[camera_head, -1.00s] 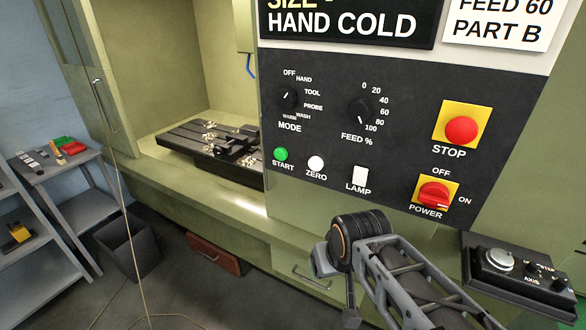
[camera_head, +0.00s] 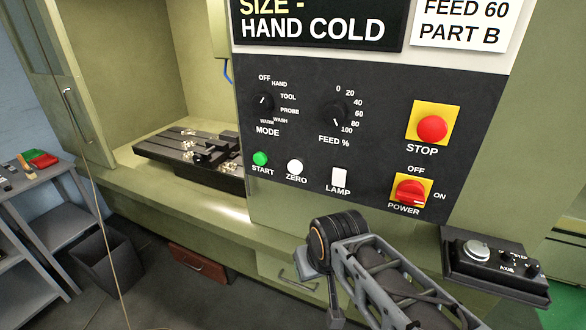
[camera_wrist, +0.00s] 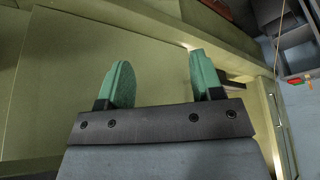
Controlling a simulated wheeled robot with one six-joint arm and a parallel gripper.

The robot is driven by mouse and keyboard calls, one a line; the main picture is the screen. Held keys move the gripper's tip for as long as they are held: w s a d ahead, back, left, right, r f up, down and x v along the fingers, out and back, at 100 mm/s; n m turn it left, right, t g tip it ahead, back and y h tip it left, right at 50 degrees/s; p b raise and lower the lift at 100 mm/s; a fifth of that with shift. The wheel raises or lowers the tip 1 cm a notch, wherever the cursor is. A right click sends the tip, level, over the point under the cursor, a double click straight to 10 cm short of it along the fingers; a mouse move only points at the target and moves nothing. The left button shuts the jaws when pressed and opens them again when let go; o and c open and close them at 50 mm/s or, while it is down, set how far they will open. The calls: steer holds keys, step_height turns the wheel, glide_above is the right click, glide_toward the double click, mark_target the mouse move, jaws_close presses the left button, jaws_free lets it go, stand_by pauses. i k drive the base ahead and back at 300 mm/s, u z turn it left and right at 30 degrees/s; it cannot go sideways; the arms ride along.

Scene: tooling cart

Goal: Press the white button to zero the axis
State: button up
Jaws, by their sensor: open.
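The white ZERO button (camera_head: 295,166) is a round cap on the dark control panel (camera_head: 375,105). It sits between the green START button (camera_head: 260,158) and the white rectangular LAMP switch (camera_head: 339,178). My gripper (camera_wrist: 160,80) shows in the wrist view with two green fingers spread apart and nothing between them. The wrist view shows plain olive machine surfaces beyond the fingers, and the button is not seen there. In the head view my arm is below the panel, apart from the button, and the fingers cannot be made out.
A red STOP button (camera_head: 432,129) and red POWER switch (camera_head: 410,191) are on the panel's right side. A small pendant box (camera_head: 495,265) juts out at lower right. The open machine bay with a slotted table (camera_head: 165,146) is at left. A dark bin (camera_head: 105,262) stands on the floor.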

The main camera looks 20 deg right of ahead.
mark_target(295, 167)
steer(key=z, duration=3.05)
steer(key=k, duration=1.35)
steer(key=u, duration=2.05)
